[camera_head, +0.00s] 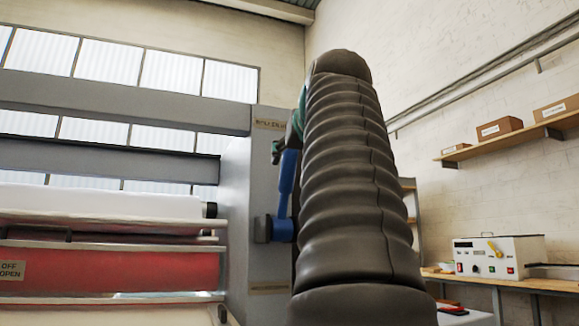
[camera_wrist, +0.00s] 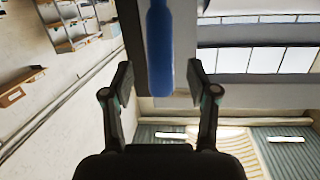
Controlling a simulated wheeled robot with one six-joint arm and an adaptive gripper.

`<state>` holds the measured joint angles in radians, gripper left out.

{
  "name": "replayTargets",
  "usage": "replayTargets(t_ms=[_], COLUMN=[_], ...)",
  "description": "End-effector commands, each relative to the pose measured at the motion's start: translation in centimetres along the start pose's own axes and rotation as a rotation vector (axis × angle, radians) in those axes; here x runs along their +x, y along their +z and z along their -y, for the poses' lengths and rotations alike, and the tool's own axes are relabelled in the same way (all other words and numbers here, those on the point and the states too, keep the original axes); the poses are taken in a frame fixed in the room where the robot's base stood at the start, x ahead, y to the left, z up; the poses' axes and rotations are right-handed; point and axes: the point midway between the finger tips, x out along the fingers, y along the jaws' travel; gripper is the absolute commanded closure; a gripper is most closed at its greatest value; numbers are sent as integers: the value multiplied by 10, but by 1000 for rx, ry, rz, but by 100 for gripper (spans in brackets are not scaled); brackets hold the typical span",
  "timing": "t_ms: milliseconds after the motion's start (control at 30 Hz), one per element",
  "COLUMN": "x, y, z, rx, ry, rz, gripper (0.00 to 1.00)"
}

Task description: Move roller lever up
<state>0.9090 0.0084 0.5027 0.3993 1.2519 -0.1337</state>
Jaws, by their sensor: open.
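The blue roller lever (camera_head: 285,190) is on the side of the grey machine column, just left of my dark ribbed arm. It points up from its pivot block (camera_head: 275,229), with a slight tilt. My gripper (camera_head: 277,152) shows only in part at the lever's upper end, mostly hidden behind my arm. In the wrist view my gripper (camera_wrist: 160,78) is open, with one finger on each side of the blue lever (camera_wrist: 160,45). Gaps show between the lever and both fingers. The lever's rounded end lies between the fingers.
The laminator's rollers (camera_head: 110,270), with a red band, fill the lower left. The grey column (camera_head: 237,190) stands close beside the lever. A workbench (camera_head: 520,281) with a white control box (camera_head: 498,257) and a shelf (camera_head: 510,128) with boxes are at the right.

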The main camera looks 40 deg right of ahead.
Motion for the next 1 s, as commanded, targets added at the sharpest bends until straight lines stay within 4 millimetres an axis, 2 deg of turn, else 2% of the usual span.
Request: replayTargets(t_ms=[100, 300, 500, 800, 1000], x=[-27, -52, -62, -64, -54], y=[0, 0, 1, 1, 8], z=[-2, -1, 0, 0, 8], rx=[1, 1, 1, 0, 9], ry=[6, 3, 2, 1, -30], rz=[0, 1, 2, 2, 9], gripper=[41, 41, 41, 41, 91])
